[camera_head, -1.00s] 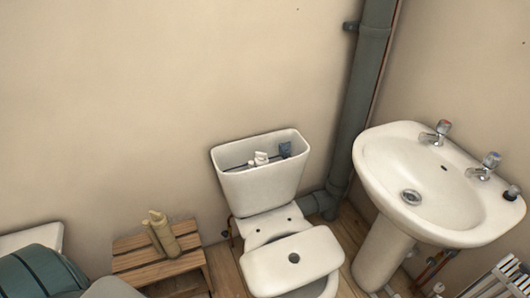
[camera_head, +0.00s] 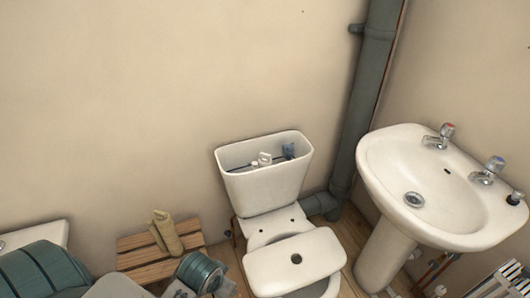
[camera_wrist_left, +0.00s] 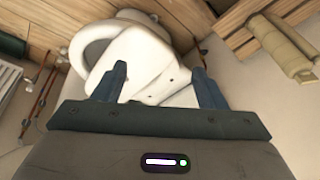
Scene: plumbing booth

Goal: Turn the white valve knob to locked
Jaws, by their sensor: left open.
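A small white fitting (camera_head: 265,159) sits inside the open toilet cistern (camera_head: 262,186), next to a blue-grey part. I cannot tell whether it is the white valve knob, and its setting is too small to read. My left gripper (camera_wrist_left: 160,86) shows in the wrist view, with its two dark fingers apart and nothing between them. The white toilet lies beyond the fingers, its seat (camera_wrist_left: 132,58) behind and around the left finger. My right gripper is not seen.
A basin (camera_head: 440,190) with two taps stands at the right on a pedestal. A grey drainpipe (camera_head: 368,100) runs up the corner. A wooden stand (camera_head: 140,262) with a tan bundle (camera_head: 166,232) is left of the toilet. Copper pipes (camera_wrist_left: 45,85) show at the left in the wrist view.

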